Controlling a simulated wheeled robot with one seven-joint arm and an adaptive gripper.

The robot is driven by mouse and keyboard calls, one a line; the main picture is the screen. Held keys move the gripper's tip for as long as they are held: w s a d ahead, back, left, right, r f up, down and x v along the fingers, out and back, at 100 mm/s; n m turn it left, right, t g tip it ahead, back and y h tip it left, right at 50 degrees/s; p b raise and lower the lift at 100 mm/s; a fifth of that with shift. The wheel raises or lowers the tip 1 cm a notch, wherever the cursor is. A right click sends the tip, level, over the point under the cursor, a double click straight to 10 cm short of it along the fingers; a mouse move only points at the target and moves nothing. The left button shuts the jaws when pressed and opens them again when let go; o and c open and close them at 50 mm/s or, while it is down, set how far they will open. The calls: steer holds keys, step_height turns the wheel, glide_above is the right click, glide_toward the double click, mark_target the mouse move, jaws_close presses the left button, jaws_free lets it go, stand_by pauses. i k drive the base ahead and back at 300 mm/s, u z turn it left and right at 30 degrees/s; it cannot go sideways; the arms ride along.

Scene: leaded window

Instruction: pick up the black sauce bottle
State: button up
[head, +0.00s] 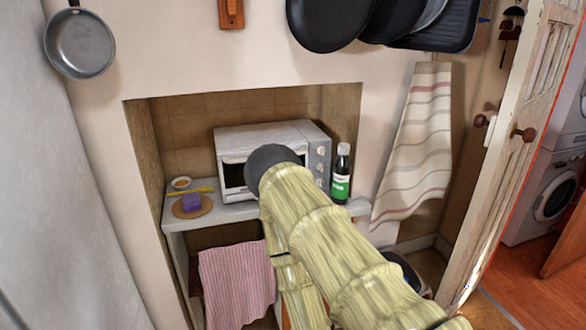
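My arm reaches from the bottom right towards the alcove and ends in a dark round part in front of the oven, left of the bottle. My gripper's fingers do not show. The bottle appears apart from my arm and mostly unobstructed.
The toaster oven (313,150) stands on the shelf (184,218), partly hidden by my arm. A purple block (191,202) on a round brown board and a small bowl (180,183) are at left. A striped towel (415,145) hangs right, with pans (330,22) above.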

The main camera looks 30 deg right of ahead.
mark_target(342, 166)
steer(key=z, duration=0.2)
steer(key=i, duration=0.95)
steer(key=z, duration=0.6)
